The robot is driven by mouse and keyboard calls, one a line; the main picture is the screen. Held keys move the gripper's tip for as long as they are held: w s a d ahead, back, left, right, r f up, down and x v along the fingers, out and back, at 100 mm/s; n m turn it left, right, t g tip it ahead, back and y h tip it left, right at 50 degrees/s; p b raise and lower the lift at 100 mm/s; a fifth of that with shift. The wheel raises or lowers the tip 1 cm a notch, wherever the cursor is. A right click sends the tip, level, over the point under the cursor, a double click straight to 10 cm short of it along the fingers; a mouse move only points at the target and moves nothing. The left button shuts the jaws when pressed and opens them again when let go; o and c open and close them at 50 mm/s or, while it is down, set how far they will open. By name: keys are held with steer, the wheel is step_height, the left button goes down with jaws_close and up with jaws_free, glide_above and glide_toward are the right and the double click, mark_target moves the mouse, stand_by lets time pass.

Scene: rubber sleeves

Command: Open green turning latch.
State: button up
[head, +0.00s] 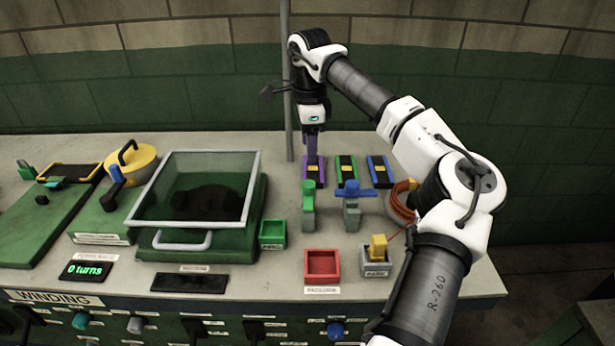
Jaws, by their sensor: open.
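A green latch-like piece (308,190) stands on a grey-green post (308,218) in the middle of the bench. Its top looks narrow from here, so I cannot tell how far it is turned. Beside it on the right, a blue piece (351,188) with a crosswise bar sits on a grey post. My gripper (311,157) points down above the purple pad (314,170), behind the green piece and apart from it. It is open, with no object visible in it; the finger gap is too small to make out.
Green (346,172) and blue (379,172) pads with yellow blocks lie right of the purple one. A glass-lidded box (247,215) stands left. Green (272,234) and red (322,266) trays, a grey holder with a yellow piece (378,247), and an orange cable coil (401,203) lie nearby.

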mark_target(308, 184)
step_height(308, 184, down, 11)
steer(key=p, duration=0.3)
steer(key=shift+w+a+f, duration=0.1)
steer(key=shift+f, duration=0.05)
steer(key=shift+c, duration=0.5)
steer(key=c, duration=0.9)
